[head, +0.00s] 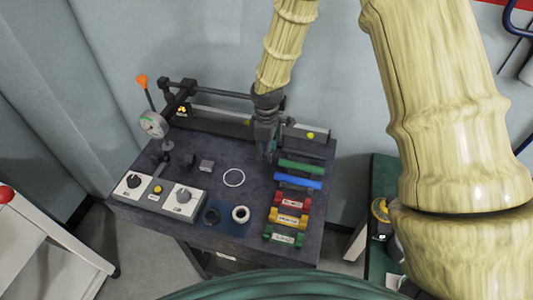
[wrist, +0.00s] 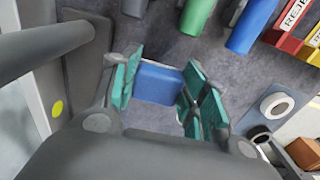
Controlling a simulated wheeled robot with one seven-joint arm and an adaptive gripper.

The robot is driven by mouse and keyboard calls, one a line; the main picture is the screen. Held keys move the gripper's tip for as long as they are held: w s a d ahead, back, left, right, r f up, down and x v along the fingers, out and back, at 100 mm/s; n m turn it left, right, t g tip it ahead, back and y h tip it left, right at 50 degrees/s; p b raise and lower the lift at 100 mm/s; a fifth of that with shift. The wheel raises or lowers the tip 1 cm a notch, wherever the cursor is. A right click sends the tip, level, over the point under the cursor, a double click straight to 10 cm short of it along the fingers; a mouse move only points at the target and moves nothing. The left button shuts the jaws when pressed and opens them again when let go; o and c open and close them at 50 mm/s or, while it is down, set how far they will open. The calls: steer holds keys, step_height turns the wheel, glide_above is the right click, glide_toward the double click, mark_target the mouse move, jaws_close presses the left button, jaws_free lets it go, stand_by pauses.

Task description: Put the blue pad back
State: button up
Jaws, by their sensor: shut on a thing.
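A blue pad (wrist: 158,82) sits between the teal-padded fingers of my gripper (wrist: 165,95) in the wrist view. My gripper is shut on it. In the head view my gripper (head: 266,150) points down over the back right part of the dark table (head: 190,225). The pad cannot be made out there. I cannot tell whether the pad touches the tabletop.
A green bar (head: 300,167), a blue bar (head: 297,182) and red, yellow and green labelled bins (head: 288,220) line the table's right side. Two rings lie on a dark blue mat (head: 228,227). A white ring (head: 233,177) lies mid-table. A gauge (head: 152,124) and knob boxes stand left.

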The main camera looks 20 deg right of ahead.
steer(key=shift+f+p, duration=0.65)
steer(key=shift+f, duration=0.95)
steer(key=shift+f, duration=0.15)
steer(key=o, duration=0.9)
steer(key=shift+r+b, duration=1.9)
steer(key=shift+r, duration=4.25)
